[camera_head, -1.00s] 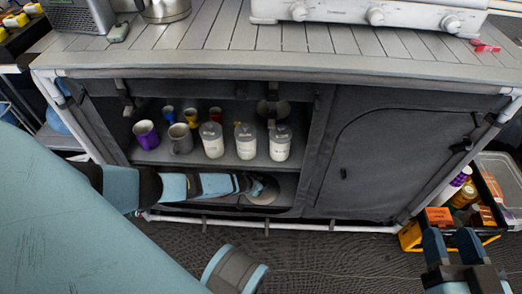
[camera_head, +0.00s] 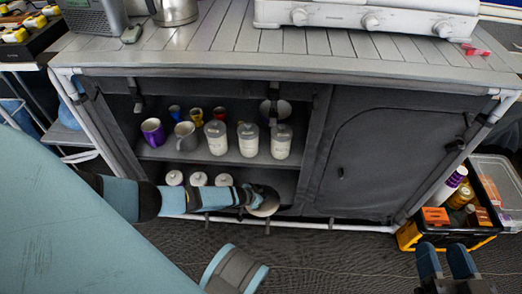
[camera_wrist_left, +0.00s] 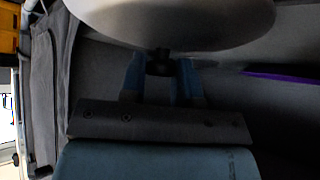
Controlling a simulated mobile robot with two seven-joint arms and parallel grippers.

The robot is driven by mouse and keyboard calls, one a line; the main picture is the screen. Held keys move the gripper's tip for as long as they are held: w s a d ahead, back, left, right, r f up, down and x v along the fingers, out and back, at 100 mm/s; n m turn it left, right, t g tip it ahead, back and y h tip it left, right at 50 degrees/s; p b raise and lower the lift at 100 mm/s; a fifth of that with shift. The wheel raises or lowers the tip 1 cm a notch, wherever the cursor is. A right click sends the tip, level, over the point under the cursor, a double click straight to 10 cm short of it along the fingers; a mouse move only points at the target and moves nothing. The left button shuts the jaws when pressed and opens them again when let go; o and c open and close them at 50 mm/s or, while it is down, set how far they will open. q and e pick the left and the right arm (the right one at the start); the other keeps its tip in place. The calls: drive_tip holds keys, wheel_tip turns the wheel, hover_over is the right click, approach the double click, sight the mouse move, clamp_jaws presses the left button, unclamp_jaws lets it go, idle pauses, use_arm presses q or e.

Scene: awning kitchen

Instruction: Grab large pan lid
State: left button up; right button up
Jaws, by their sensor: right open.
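The large pan lid (camera_head: 265,204) is a grey disc at the front edge of the cabinet's lower shelf in the head view. My left gripper (camera_head: 250,195) reaches it from the left. In the left wrist view the lid (camera_wrist_left: 175,22) fills the top, and its dark knob sits between the fingers of the left gripper (camera_wrist_left: 161,68), which looks shut on it. The gripper partly hides the lid in the head view. My right gripper (camera_head: 445,262) is open and empty at the lower right, apart from the cabinet.
The upper shelf holds a purple mug (camera_head: 153,132), a grey mug (camera_head: 186,136) and white jars (camera_head: 248,140). White-topped containers (camera_head: 198,179) stand on the lower shelf behind my left arm. A stove (camera_head: 365,18) is on the countertop; a crate (camera_head: 408,236) is at right.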

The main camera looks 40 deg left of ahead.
use_arm(q)
drive_tip(key=o, duration=0.3)
drive_tip(key=shift+s+f, duration=0.25)
drive_tip(key=shift+o, duration=0.2)
use_arm(e)
drive_tip(key=shift+w, duration=0.1)
use_arm(q)
drive_tip(key=shift+s+a+r+p, duration=0.1)
drive_tip(key=shift+s+r+p, duration=0.15)
drive_tip(key=shift+p, duration=0.1)
drive_tip(key=p+v, duration=0.2)
drive_tip(key=shift+r, duration=0.3)
drive_tip(key=p+v, duration=0.6)
drive_tip(key=v, duration=0.4)
drive_tip(key=shift+s+r, duration=0.15)
drive_tip(key=shift+r, duration=0.2)
use_arm(e)
wheel_tip(320, 180, up, 10)
drive_tip(key=s+m+t, duration=0.1)
drive_tip(key=m+t, duration=0.1)
drive_tip(key=t, duration=0.1)
drive_tip(key=shift+s+f, duration=0.2)
drive_tip(key=shift+s, duration=0.05)
